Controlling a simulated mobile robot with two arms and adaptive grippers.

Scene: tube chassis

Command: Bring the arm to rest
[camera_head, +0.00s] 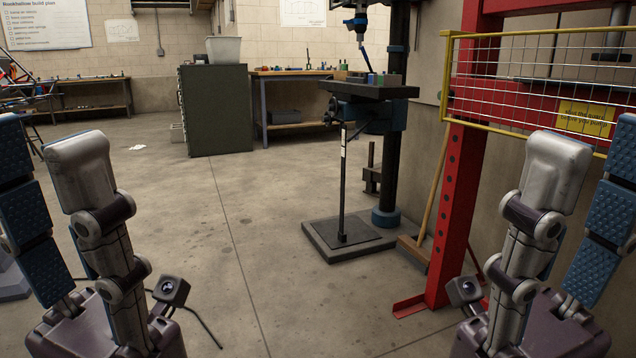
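My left gripper (42,150) stands at the left edge of the head view, fingers pointing up. Its grey finger and blue-padded finger are apart, with nothing seen between them. My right gripper (592,160) stands the same way at the right edge, its fingers also apart and empty. Both are raised in front of me at about the same height, well apart from each other. The outer blue fingers are partly cut off by the picture edges. Neither gripper is seen touching anything.
A red press frame (455,200) with a yellow-edged mesh guard (530,85) stands close on the right. A drill press (385,130) and a broom (437,190) are beside it. A dark green cabinet (215,110) and workbenches (290,72) stand behind. The middle floor is clear.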

